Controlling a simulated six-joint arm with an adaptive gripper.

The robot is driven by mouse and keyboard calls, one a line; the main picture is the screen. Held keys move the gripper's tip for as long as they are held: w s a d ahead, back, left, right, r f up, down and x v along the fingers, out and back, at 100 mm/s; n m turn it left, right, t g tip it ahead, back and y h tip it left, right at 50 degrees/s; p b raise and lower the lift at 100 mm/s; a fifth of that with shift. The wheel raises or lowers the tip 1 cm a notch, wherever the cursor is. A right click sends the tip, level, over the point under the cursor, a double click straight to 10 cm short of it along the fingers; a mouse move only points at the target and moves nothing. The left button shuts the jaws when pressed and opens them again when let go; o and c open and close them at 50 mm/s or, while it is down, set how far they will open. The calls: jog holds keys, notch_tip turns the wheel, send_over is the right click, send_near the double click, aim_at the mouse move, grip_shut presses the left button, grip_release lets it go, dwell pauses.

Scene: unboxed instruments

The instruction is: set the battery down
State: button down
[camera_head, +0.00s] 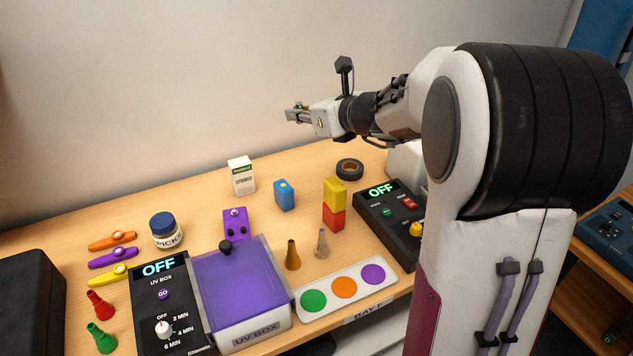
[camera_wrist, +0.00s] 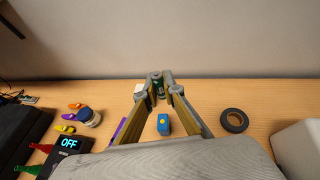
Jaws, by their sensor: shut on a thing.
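My gripper (camera_head: 296,114) is high above the table, in front of the back wall. In the wrist view its fingertips (camera_wrist: 159,86) are closed on a small dark green thing (camera_wrist: 159,91), which appears to be the battery. Its green and pale end (camera_head: 298,105) shows just above the fingers in the head view. Most of the battery is hidden by the fingers, and it is well clear of the table.
On the table (camera_head: 300,190) below are a white box (camera_head: 241,175), a blue block (camera_head: 284,195), black tape (camera_head: 349,169), a yellow-and-red stack (camera_head: 334,204), a purple pedal (camera_head: 236,224) and a UV box (camera_head: 240,285). Bare wood lies between the white box and the tape.

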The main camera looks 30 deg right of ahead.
jog(key=w+d+f, duration=0.3)
jog(key=d+f, duration=0.1)
jog(key=f, duration=0.2)
jog(key=w+d+f+y, duration=0.1)
jog(key=w+d+f, duration=0.2)
jog(key=f, duration=0.3)
jog(key=shift+w+d+f+n, duration=0.15)
jog(key=shift+w+d+n, duration=0.25)
jog(key=shift+d, duration=0.1)
jog(key=shift+f, duration=3.1)
jog(key=shift+f, duration=1.9)
jog(key=shift+f, duration=0.2)
